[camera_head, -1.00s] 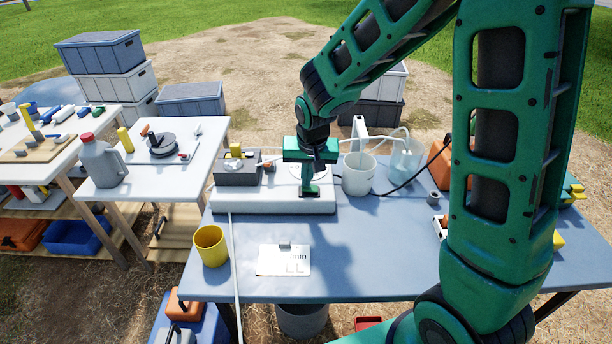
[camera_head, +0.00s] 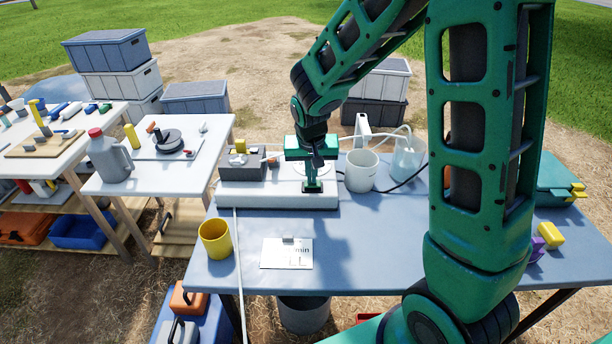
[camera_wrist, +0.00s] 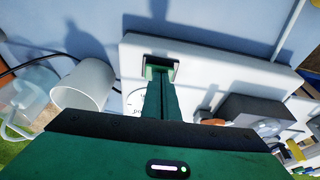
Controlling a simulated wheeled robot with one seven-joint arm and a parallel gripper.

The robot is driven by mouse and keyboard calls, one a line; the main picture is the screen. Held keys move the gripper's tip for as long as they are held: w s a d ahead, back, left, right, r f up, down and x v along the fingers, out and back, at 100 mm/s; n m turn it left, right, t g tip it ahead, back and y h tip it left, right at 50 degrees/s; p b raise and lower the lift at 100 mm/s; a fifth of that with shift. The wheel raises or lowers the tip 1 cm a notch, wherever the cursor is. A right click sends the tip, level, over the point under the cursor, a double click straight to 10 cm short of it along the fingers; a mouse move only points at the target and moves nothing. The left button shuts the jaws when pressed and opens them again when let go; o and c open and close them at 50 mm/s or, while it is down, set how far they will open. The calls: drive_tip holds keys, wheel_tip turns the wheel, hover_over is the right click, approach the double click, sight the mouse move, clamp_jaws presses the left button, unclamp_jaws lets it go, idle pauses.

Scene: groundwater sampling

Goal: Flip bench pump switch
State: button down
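The bench pump unit stands on a white base slab (camera_head: 275,202) at the back left of the blue table. It has a dark grey box (camera_head: 238,170) with a yellow block on top. A small orange-brown lever-like part (camera_head: 270,161) sticks out beside the box; it also shows in the wrist view (camera_wrist: 213,122). I cannot tell for sure if it is the switch. My gripper (camera_head: 312,186) points down over the right part of the slab, right of the box and lever. Its green fingers (camera_wrist: 160,72) look shut together, with nothing seen between them. A round pale dial is partly hidden behind them.
A white beaker (camera_head: 360,171) and a clear jug (camera_head: 407,160) with tubing stand right of the slab.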

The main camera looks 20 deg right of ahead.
drive_tip(key=shift+s+d, duration=0.1)
drive_tip(key=shift+d, duration=0.25)
drive_tip(key=shift+r, duration=0.1)
drive_tip(key=shift+r, duration=0.5)
drive_tip(key=w+v, duration=0.1)
drive_tip(key=v, duration=1.1)
drive_tip(key=shift+a+r, duration=0.3)
drive_tip(key=shift+r, duration=0.15)
